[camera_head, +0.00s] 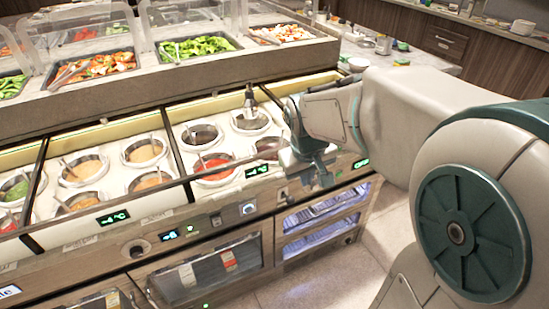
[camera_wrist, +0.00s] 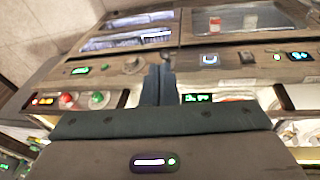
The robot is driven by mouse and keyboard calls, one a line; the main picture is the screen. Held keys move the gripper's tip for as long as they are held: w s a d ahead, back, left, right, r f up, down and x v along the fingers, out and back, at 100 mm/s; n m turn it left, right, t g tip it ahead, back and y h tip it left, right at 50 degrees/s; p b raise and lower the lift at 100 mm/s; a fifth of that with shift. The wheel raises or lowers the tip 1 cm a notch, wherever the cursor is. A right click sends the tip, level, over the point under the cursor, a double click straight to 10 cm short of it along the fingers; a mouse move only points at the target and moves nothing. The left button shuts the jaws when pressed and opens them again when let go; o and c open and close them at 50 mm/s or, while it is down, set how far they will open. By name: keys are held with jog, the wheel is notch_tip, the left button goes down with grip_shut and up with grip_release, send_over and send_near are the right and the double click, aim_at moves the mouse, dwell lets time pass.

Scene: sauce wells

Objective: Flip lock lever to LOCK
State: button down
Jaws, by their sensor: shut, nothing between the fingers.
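My gripper (camera_head: 322,178) reaches down in front of the counter's front control panel, right of centre in the head view. In the wrist view its dark fingers (camera_wrist: 158,80) are together and empty, over the panel strip. A round knob (camera_wrist: 132,65) is close beside the fingertips in the wrist view. I cannot tell which small control is the lock lever, nor its position. The fingers hide part of the panel, and contact cannot be told.
A square button (camera_head: 248,208) and a green-lit display (camera_head: 170,235) are farther left on the panel. Lit drawers (camera_head: 322,222) are below. The floor (camera_head: 385,255) at right is partly clear.

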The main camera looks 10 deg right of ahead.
aim_at(287, 197)
jog(key=w+a+f+n+b, duration=0.1)
jog(key=w+f+b, duration=0.3)
jog(key=w+f, duration=0.7)
jog(key=shift+w+a+n, duration=0.25)
jog(key=shift+w+n, duration=0.45)
jog(key=shift+w, duration=0.3)
jog(key=shift+f, duration=0.1)
jog(key=x, duration=0.5)
jog(key=b+x, duration=0.1)
jog(key=x, duration=0.4)
jog(key=shift+a, duration=0.2)
jog(key=shift+b, duration=0.4)
